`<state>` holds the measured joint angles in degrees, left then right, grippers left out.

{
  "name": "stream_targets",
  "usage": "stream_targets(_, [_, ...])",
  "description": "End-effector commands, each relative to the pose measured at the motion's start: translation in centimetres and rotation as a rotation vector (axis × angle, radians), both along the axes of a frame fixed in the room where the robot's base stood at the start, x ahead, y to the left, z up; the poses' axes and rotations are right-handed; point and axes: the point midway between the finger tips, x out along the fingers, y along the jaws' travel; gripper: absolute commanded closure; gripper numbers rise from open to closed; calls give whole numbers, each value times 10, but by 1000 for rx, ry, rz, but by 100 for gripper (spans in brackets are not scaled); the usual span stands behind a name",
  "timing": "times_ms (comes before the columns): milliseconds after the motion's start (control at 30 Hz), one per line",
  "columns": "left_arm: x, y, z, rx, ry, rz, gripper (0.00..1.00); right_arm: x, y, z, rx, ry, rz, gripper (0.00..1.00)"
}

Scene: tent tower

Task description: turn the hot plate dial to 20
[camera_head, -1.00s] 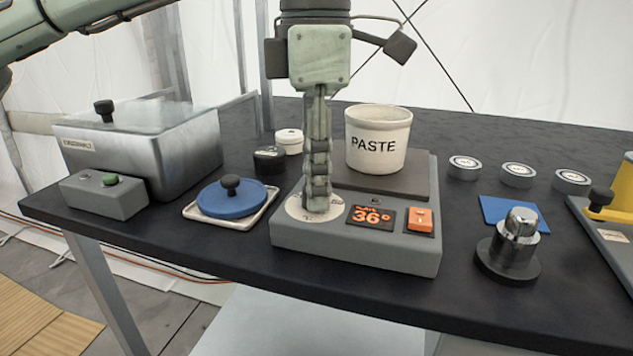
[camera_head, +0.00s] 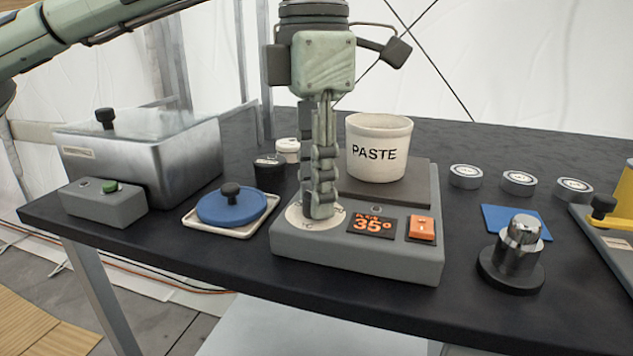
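The grey hot plate (camera_head: 355,256) stands near the table's front edge. Its orange display (camera_head: 372,224) reads 35 degrees. The dial's pale round face (camera_head: 297,217) is at its front left. My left gripper (camera_head: 316,208) points straight down over the dial, with its fingertips down at the dial face, and appears shut on the dial. The fingers hide the knob itself. A white pot (camera_head: 377,148) marked PASTE stands on the dark heating surface (camera_head: 405,190). My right gripper is not in view.
An orange switch (camera_head: 422,228) is right of the display. A blue lid (camera_head: 231,204) on a tray and a metal bath (camera_head: 140,150) stand to the left. A metal weight (camera_head: 515,250) and several round tins (camera_head: 519,183) are to the right.

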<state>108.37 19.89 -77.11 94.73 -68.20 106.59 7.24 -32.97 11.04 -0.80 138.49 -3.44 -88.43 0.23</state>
Motion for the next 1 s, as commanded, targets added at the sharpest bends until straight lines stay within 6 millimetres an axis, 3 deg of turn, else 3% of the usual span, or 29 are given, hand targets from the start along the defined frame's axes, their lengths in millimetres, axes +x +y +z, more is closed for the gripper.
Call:
stream_targets(100, [0, 0, 0, 0, 0, -1, 54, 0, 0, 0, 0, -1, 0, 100])
stream_targets(467, [0, 0, 5, 0, 1, -2, 54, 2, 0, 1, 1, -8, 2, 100])
stream_targets(567, [0, -1, 17, -1, 1, -3, 54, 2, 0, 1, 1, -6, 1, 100])
stream_targets(1000, [4, 1, 104, 1, -3, 0, 54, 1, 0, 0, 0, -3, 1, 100])
